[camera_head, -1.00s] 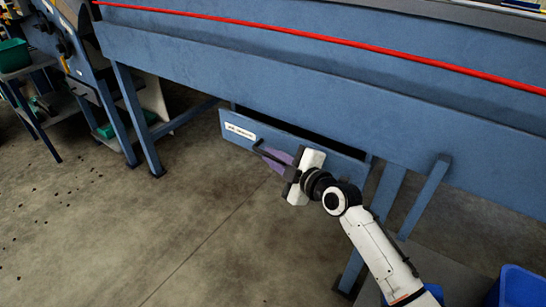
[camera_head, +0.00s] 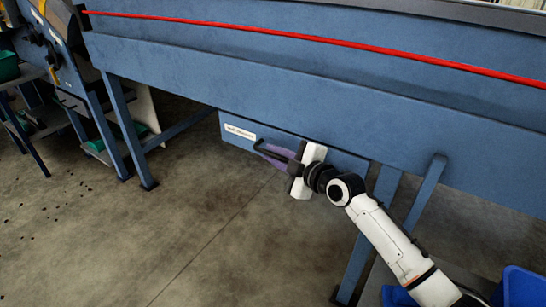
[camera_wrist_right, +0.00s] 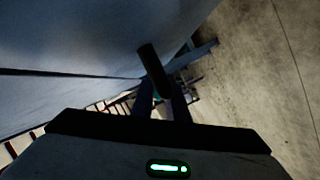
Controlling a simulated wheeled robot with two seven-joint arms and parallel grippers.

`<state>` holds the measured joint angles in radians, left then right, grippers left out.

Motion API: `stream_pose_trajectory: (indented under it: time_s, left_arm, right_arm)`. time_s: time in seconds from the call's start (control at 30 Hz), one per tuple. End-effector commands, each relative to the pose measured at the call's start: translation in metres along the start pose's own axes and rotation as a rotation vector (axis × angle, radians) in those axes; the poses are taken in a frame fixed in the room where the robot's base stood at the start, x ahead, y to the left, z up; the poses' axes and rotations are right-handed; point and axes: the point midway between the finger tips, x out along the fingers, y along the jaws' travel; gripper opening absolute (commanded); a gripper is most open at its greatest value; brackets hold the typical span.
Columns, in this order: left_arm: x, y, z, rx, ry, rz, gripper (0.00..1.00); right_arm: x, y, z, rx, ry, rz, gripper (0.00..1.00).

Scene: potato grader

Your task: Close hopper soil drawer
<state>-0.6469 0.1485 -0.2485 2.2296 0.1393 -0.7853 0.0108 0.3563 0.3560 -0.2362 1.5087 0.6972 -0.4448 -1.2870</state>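The hopper soil drawer (camera_head: 310,152) is a blue panel with a white label (camera_head: 240,132), low under the long blue hopper. Its front sits close under the hopper's lower edge, and no dark opening shows above it. Whether it is fully flush I cannot tell. My right gripper (camera_head: 275,157) is at the drawer's dark bar handle (camera_head: 262,149). In the right wrist view the handle (camera_wrist_right: 152,65) runs down between the two close-set dark fingers (camera_wrist_right: 164,100), which appear shut on it. My left gripper is not in view.
The blue hopper (camera_head: 300,75) with a red line spans the view above. Its legs (camera_head: 130,130) stand left and right of the drawer. A blue bin (camera_head: 520,288) is at the lower right. The concrete floor (camera_head: 170,230) in front is clear apart from small dark clods at left.

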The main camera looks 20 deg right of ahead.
Motion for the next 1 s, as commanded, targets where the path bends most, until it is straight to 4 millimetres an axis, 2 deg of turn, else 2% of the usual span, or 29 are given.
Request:
stream_pose_trajectory:
  time_s: [0.03, 0.1, 0.33, 0.43, 0.5, 0.6, 0.8, 1.0]
  left_arm:
    - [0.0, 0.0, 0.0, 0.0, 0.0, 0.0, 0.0]
    - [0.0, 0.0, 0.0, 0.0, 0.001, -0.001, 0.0]
    - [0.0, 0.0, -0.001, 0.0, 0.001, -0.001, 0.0]
    - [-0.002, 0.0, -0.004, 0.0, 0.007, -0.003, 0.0]
    - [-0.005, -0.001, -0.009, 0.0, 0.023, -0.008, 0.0]
    - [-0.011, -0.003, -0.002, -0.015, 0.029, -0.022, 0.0]
    - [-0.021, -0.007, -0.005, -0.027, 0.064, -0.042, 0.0]
    - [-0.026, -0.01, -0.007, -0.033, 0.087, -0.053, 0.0]
  right_arm:
    - [0.0, 0.004, 0.002, -0.002, -0.003, 0.006, 0.23]
    - [0.0, 0.003, 0.001, -0.001, -0.002, 0.005, 0.29]
    - [-0.001, 0.002, 0.0, 0.0, 0.0, 0.004, 0.29]
    - [-0.007, 0.003, 0.0, -0.001, -0.001, 0.003, 0.29]
    - [-0.017, 0.003, 0.001, -0.003, -0.002, 0.003, 0.29]
    - [-0.036, 0.003, 0.0, -0.003, -0.003, 0.001, 0.29]
    - [-0.075, 0.003, 0.0, -0.004, -0.003, 0.0, 0.29]
    - [-0.099, 0.002, 0.001, -0.001, -0.002, 0.002, 0.29]
